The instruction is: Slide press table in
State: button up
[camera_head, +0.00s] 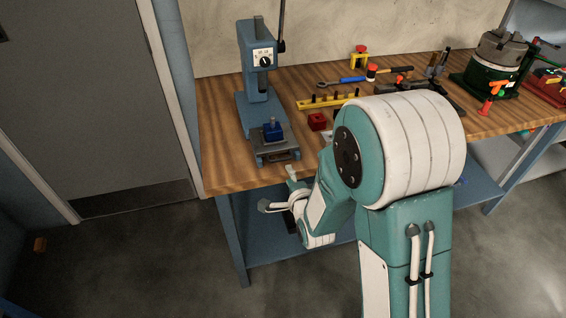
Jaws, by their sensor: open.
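The blue press (256,75) stands at the left end of the wooden workbench. Its grey press table (283,153) sticks out at the front of the press base, towards the bench's front edge. A dark blue block (272,133) sits on the press table. My gripper (278,190) is open and empty, just in front of and below the bench edge, close to the table's front end. It appears apart from the press table. My arm hides part of the bench to the right.
A red block (317,121) lies right of the press table, with a yellow rack (328,101) behind it. Several tools lie farther right, near a green chuck fixture (494,66). The bench front edge (228,186) lies close to my gripper. Open floor lies left.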

aim_at(282, 160)
jog(key=x, duration=0.9)
jog(key=shift+a, duration=0.1)
grip_shut()
